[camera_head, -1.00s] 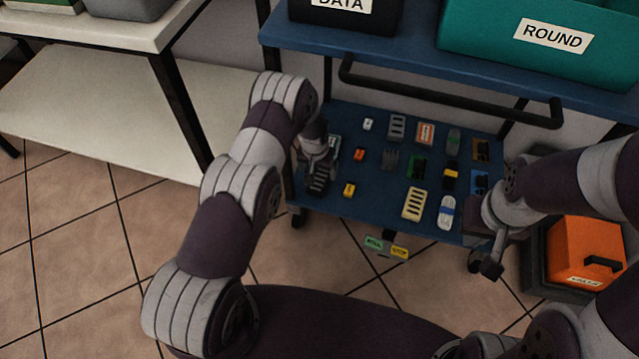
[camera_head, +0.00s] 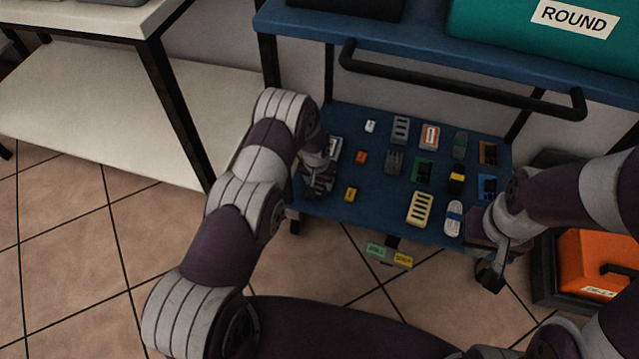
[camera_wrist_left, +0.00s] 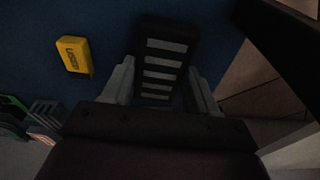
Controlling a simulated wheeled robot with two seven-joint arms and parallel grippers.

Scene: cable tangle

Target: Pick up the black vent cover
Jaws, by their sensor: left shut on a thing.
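The black vent cover (camera_wrist_left: 164,68) is a dark slab with a row of light slots. In the left wrist view it lies between the two fingers of my left gripper (camera_wrist_left: 162,82), which is shut on it. In the head view my left gripper (camera_head: 318,180) is at the left end of the blue lower shelf and largely covers the vent cover. I cannot tell whether the cover is clear of the shelf. My right gripper (camera_head: 494,268) hangs by the shelf's right front corner, away from the cover; its finger opening is unclear.
The blue lower shelf (camera_head: 375,212) holds several small parts, including a yellow block (camera_head: 350,194) near the left gripper and a cream vented piece (camera_head: 420,208). A black bar (camera_head: 450,80) and the upper shelf (camera_head: 400,40) are above. An orange case (camera_head: 600,262) stands at right.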

